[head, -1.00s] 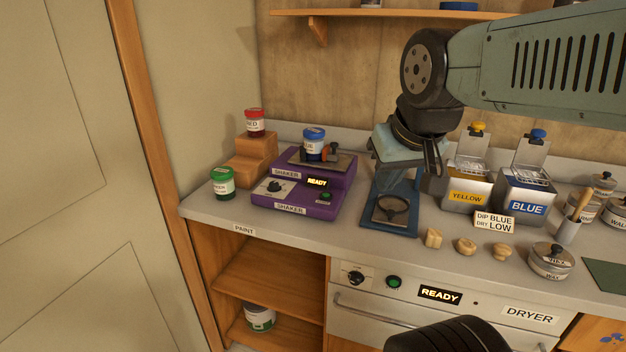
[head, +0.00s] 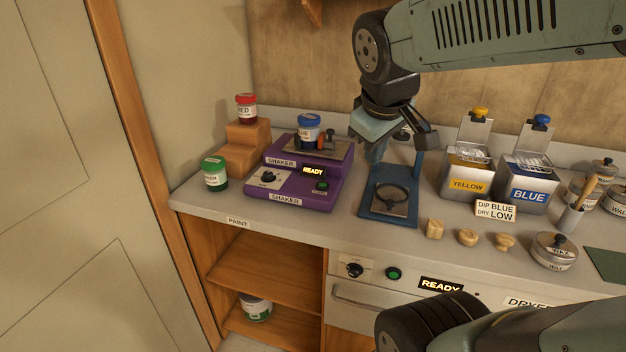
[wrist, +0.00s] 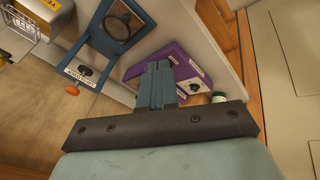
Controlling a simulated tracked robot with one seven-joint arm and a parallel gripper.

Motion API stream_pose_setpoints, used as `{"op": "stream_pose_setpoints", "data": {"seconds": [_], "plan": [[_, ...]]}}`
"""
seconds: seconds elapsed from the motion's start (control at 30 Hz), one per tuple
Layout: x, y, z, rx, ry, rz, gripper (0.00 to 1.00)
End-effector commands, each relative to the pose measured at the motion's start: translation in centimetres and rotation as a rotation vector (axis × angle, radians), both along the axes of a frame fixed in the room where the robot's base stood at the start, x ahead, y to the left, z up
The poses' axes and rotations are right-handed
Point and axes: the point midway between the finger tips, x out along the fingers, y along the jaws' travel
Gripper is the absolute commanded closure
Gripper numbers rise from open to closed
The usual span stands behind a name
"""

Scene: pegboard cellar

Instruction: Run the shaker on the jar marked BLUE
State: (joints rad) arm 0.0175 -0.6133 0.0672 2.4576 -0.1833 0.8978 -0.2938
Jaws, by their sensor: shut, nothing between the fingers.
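The purple shaker (head: 340,150) stands on the counter, with a dial (head: 268,177), a green button (head: 321,186) and a lit READY display (head: 313,170) on its front. A jar with a blue lid (head: 308,128) stands upright on the shaker's top plate, beside an orange-knobbed part; its label is only partly readable. My gripper (head: 374,152) is shut and empty, above the counter to the right of the shaker. In the wrist view the shut fingers (wrist: 158,85) overlap the shaker (wrist: 178,57), and the blue-lidded jar cannot be made out.
A blue stand with a dark ring (head: 389,223) is right of the shaker. A green jar (head: 215,174) and a red jar (head: 246,108) on a wooden step (head: 247,137) are left. YELLOW (head: 467,185) and BLUE (head: 526,196) bins stand right. Wooden knobs (head: 468,237) line the front.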

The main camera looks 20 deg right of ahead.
Motion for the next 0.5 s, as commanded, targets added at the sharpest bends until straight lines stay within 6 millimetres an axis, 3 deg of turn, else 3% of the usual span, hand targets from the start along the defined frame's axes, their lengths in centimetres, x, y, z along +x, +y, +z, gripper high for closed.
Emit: {"op": "stream_pose_setpoints", "data": {"seconds": [0.5], "plan": [[11.2,-1.3,-3.1,-0.713,0.442,0.972,1.0]]}}
